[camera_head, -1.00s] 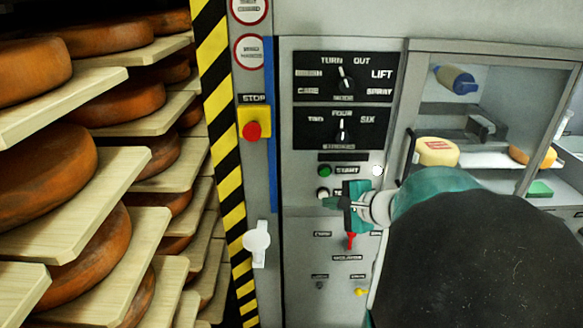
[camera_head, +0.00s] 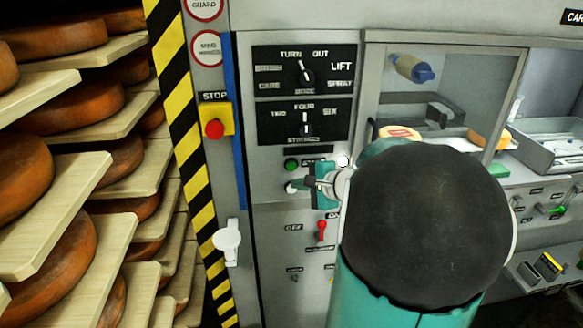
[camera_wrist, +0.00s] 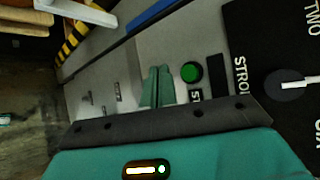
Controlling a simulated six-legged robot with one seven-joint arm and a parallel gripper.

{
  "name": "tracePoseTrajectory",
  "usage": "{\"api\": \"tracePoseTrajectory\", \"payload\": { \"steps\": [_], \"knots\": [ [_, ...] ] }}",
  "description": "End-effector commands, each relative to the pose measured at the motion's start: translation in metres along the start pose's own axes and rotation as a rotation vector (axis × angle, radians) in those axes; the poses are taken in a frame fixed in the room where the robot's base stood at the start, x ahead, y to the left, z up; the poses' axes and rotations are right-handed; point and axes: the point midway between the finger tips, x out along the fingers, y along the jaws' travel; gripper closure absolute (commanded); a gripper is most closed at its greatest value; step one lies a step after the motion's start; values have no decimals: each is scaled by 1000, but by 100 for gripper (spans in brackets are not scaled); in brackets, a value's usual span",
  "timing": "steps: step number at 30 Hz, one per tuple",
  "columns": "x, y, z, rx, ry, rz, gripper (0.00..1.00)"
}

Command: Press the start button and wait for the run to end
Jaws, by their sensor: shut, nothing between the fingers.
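The green start button (camera_head: 291,164) sits on the grey machine panel, below the two black dial plates. It also shows in the wrist view (camera_wrist: 191,71), to the right of the fingertips. My gripper (camera_head: 309,182) is in front of the panel, just below and right of the green button in the head view. Its two teal fingers (camera_wrist: 158,72) are together and empty in the wrist view. A pale button (camera_head: 294,186) below the green one is partly hidden by the fingers. I cannot tell whether the fingertips touch the panel.
A red stop button (camera_head: 214,129) on a yellow plate is at the left. Dials (camera_head: 305,75) sit above. A red switch (camera_head: 321,230) is below the gripper. A glazed compartment (camera_head: 420,40) is at the right. Racks of cheese wheels (camera_head: 50,275) fill the left side.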

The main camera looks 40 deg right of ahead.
Motion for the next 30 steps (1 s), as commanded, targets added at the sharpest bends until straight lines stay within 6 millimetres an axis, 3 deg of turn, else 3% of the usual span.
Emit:
{"api": "tracePoseTrajectory", "payload": {
  "steps": [12,30],
  "knots": [
    [32,-22,-22,0,-3,1,100],
    [34,-24,-24,-1,-1,0,100]
  ]
}}
